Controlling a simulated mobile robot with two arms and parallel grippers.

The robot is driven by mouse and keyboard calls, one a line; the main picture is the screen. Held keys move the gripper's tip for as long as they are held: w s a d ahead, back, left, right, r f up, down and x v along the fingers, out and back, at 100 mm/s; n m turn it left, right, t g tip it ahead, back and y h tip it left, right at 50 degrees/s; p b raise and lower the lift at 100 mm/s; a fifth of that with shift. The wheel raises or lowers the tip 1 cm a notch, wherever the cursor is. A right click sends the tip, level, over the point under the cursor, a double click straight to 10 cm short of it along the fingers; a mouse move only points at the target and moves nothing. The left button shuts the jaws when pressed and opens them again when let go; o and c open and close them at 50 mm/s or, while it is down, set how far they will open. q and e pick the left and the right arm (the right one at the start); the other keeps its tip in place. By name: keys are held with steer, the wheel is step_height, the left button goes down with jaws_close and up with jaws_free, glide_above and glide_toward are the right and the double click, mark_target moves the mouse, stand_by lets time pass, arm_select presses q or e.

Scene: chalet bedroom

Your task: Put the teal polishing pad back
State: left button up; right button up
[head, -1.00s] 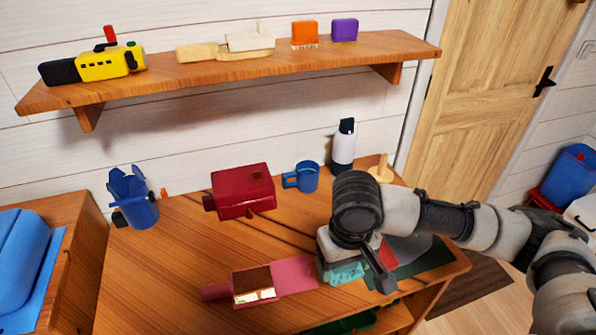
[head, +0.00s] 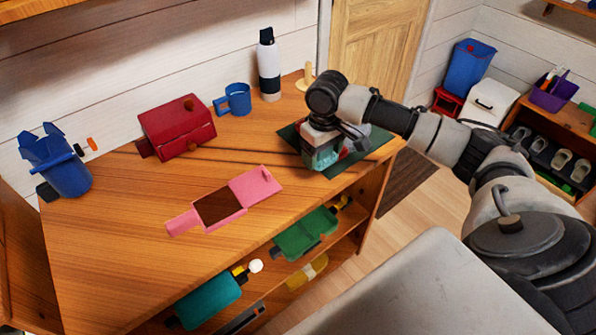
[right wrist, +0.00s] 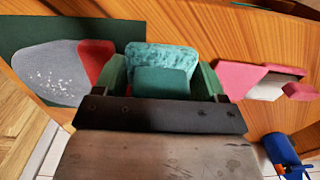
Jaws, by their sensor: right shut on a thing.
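In the right wrist view the pad (right wrist: 165,56) has a mottled teal face and a darker teal block (right wrist: 161,82) between the two green fingers (right wrist: 162,88). I cannot tell whether the pad touches the mat or is held just above it. My left gripper is not in view.
A grey pad (right wrist: 50,77) and a red block (right wrist: 94,62) lie on the mat beside my gripper. A pink open tray (head: 222,205), red box (head: 177,127), blue mug (head: 235,99) and black-white bottle (head: 269,68) stand on the desk. Its front left is clear.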

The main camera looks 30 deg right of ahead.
mark_target(298, 176)
steer(key=w+a+f, duration=0.1)
steer(key=w, duration=0.1)
steer(key=w+a+f, duration=0.1)
steer(key=w+a, duration=0.1)
steer(key=shift+a+f, duration=0.1)
steer(key=shift+f, duration=0.3)
steer(key=shift+w+a+f, duration=0.2)
steer(key=shift+w+f, duration=0.15)
steer(key=shift+f, duration=1.95)
steer(key=shift+s+f, duration=0.1)
steer(key=o, duration=0.9)
steer(key=shift+r, duration=0.5)
step_height(298, 176, up, 11)
steer(key=shift+r, duration=0.15)
